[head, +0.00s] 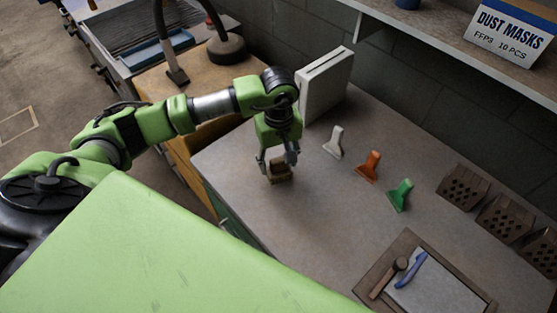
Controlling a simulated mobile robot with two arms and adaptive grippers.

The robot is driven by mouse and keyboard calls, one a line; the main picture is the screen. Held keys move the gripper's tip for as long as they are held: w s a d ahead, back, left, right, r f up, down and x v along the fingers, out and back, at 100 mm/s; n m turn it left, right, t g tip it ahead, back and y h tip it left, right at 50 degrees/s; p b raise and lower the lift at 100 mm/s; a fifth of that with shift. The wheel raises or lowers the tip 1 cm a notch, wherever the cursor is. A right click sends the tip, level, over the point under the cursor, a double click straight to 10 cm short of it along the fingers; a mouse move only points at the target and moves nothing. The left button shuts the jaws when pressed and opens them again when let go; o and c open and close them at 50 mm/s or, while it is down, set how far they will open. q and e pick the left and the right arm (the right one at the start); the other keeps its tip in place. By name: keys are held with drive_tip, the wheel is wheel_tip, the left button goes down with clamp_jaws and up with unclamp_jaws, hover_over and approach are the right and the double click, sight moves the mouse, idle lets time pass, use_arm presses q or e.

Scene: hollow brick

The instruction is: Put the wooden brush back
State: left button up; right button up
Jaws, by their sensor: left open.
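My left gripper (277,163) points down over the left part of the grey worktop. It is open, with its fingers apart on either side of a small brown block-like thing (281,174), which looks like the wooden brush. The gripper partly hides this thing, and I cannot tell whether the fingers touch it. My right gripper is not in view.
A white upright box (325,84) stands behind the gripper. Hollow bricks (463,188) line the wall. A wooden-framed tray (368,289) holds a mallet (389,278) and blue tool (411,270).

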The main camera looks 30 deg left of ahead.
use_arm(q)
drive_tip(key=shift+r, duration=0.15)
drive_tip(key=shift+w+r, duration=0.1)
drive_tip(key=shift+r, duration=0.15)
wheel_tip(320, 180, up, 12)
drive_tip(key=b, duration=0.3)
drive_tip(key=shift+f+b, duration=0.25)
drive_tip(key=shift+b, duration=0.05)
